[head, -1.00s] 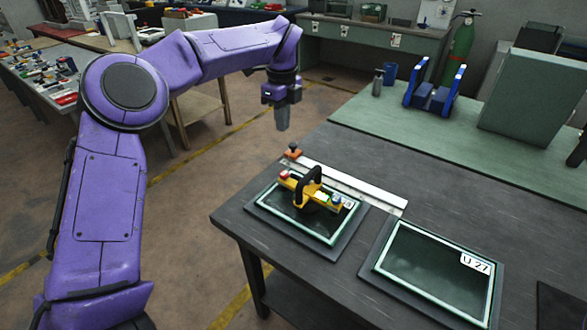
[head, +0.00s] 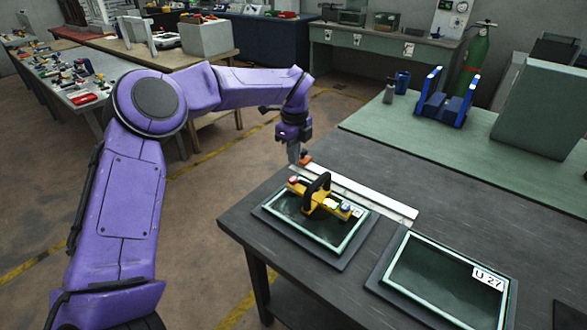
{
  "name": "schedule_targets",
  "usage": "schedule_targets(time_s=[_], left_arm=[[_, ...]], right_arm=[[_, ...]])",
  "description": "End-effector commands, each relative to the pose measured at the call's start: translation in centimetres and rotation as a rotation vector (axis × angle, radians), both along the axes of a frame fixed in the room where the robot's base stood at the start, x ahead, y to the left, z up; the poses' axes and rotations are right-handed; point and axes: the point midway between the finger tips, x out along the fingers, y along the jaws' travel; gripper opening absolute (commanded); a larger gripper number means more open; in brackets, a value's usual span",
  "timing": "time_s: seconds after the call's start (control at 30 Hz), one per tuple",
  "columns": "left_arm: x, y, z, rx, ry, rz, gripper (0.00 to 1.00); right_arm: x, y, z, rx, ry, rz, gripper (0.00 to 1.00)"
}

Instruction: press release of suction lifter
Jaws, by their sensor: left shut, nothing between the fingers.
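The suction lifter (head: 333,207) has a yellow body and a black arched handle. It sits on the left framed dark pane (head: 282,207) on the grey table. A red part (head: 293,182) shows at its left end, with green and blue parts at its right end. My left gripper (head: 294,157) is shut and empty, pointing down just beyond the lifter's left end, near the red part and beside a small orange block (head: 306,160). Whether it touches the block cannot be told. My right gripper is not in view.
A pale metal strip (head: 370,199) lies behind the left frame. A second framed pane (head: 440,280) labelled U 27 lies to the right. A green bench (head: 400,140) behind holds a blue stand (head: 440,103) and a grey-green box.

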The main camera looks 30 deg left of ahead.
Motion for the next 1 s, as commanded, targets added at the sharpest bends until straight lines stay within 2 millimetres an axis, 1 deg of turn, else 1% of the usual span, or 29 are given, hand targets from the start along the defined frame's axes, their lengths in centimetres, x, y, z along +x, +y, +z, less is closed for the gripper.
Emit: schedule_targets(time_s=[0.03,0.2,0.33,0.5,0.73,0.87,1.0], left_arm=[[0.0,0.0,-0.9,-0.001,0.005,0.0,0.0],[0.0,0.2,-4.0,0.0,0.004,0.0,0.0],[0.1,0.2,-5.7,0.0,0.002,0.0,0.0],[0.2,0.2,-6.5,0.001,-0.001,0.001,0.0],[0.2,0.2,-6.6,0.001,-0.001,0.001,0.0],[0.2,0.2,-7.4,0.0,-0.001,0.001,0.0],[0.2,0.2,-9.1,-0.001,0.0,0.001,0.0]], right_arm=[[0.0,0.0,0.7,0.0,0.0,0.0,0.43],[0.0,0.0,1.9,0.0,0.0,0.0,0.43],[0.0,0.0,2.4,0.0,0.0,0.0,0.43],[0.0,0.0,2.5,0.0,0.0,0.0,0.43],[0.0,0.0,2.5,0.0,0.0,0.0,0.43],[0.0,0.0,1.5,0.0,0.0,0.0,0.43],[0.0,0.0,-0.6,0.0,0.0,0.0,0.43]])
